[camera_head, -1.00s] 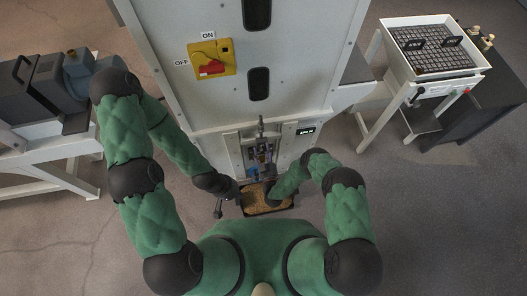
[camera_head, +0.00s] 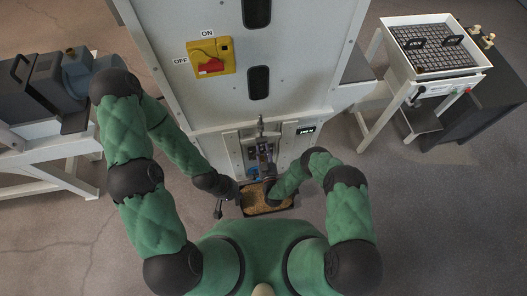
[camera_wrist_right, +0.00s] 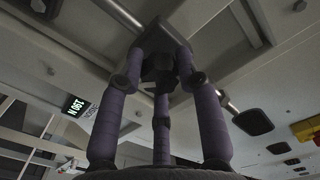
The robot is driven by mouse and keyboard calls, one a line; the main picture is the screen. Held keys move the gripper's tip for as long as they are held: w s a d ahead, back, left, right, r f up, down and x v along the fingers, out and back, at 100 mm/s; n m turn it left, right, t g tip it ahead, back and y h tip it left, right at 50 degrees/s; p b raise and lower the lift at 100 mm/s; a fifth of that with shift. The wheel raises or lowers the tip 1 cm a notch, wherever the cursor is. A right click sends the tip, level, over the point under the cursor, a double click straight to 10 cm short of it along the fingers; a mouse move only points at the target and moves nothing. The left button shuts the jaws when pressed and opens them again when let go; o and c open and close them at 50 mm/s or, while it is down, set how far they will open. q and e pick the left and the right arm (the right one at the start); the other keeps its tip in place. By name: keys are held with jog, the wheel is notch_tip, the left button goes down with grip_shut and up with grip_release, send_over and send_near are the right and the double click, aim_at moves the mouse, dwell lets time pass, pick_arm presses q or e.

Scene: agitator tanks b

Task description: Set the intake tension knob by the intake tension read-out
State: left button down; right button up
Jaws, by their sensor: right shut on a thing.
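The intake tension read-out (camera_head: 306,131) is a small dark display with light characters, on the machine front in the head view. It also shows upside down in the right wrist view (camera_wrist_right: 76,106); it seems to say 180 N. My right gripper (camera_head: 265,155), with purple fingers, reaches into the recess at the machine's foot. In the right wrist view its three fingers (camera_wrist_right: 160,66) close around a dark part, seemingly the intake tension knob (camera_wrist_right: 158,62); the fingers largely hide it. My left gripper (camera_head: 221,207) is low beside the tray, too small and dark to read.
A tray (camera_head: 246,210) with brown contents stands below the recess. The tall machine cabinet (camera_head: 290,75) carries a yellow panel with a red switch (camera_head: 211,66). A white stand with a grid tray (camera_head: 385,45) is at right, a grey machine (camera_head: 50,85) at left.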

jog(key=m+b, duration=0.2)
jog(key=m, duration=0.3)
jog(key=shift+w+m, duration=0.1)
jog(key=shift+m, duration=0.2)
jog(key=m+b, duration=0.2)
jog(key=m, duration=0.3)
jog(key=m+b, duration=0.1)
jog(key=m, duration=0.4)
jog(key=shift+m, duration=0.4)
jog(key=m+b, duration=0.1)
jog(key=m, duration=0.4)
jog(key=shift+d+b, duration=0.1)
jog(key=shift+b, duration=0.2)
jog(key=shift+m, duration=0.3)
jog(key=o, duration=1.1)
jog(key=shift+o, duration=0.2)
